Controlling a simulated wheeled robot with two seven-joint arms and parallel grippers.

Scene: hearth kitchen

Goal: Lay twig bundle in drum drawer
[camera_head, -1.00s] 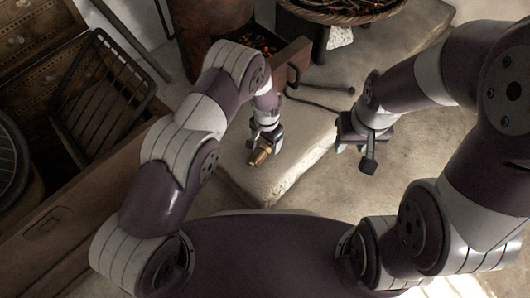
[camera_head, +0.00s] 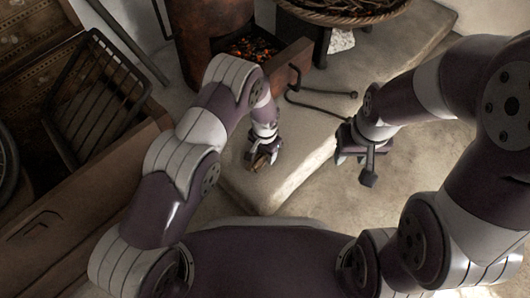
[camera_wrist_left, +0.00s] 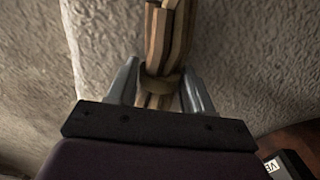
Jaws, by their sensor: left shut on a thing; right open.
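The twig bundle (camera_wrist_left: 168,40) is a bunch of light and dark brown sticks with a band around it. My left gripper (camera_wrist_left: 160,88) is shut on it near the band in the left wrist view. In the head view my left gripper (camera_head: 262,158) holds the bundle (camera_head: 260,162) over the pale stone slab. The rusty drum (camera_head: 210,40) stands at the top, with glowing embers inside. Its drawer (camera_head: 290,62) juts out to the right, partly hidden behind my left arm. My right gripper (camera_head: 362,158) is open and empty, right of the slab.
A wicker basket of twigs (camera_head: 345,8) stands on a dark support at the top. A black rack (camera_head: 95,100) is at the left. Floor at the right is clear.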

